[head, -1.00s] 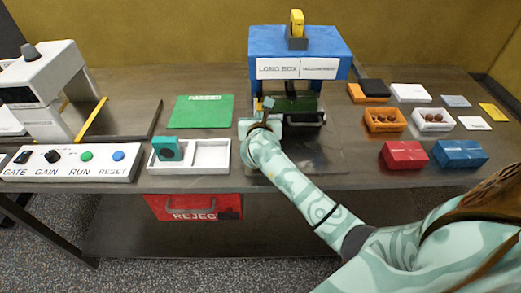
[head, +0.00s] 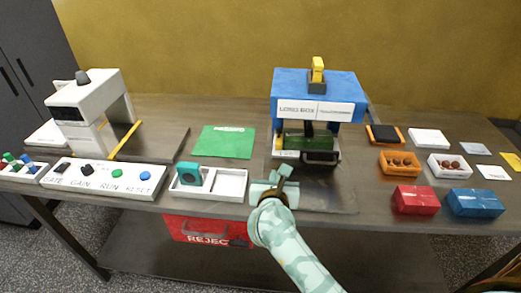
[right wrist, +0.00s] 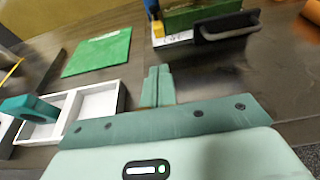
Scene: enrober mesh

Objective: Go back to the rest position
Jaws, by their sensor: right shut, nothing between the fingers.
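My right gripper (head: 279,178) is shut and empty, with its two fingers together. It is over the front part of the table, in front of the blue machine (head: 316,88) and just right of the white two-part tray (head: 232,184). The closed fingers also show in the right wrist view (right wrist: 157,86), with bare tabletop around them. My right arm comes in from the bottom of the head view. My left gripper is not in view.
A teal block (head: 190,174) stands in the tray's left compartment. A green sheet (head: 224,141) lies behind it. A control panel (head: 103,178) and a white arch device (head: 95,105) are at left. Red (head: 415,200) and blue (head: 472,202) boxes are at right. A red reject bin (head: 205,230) is below.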

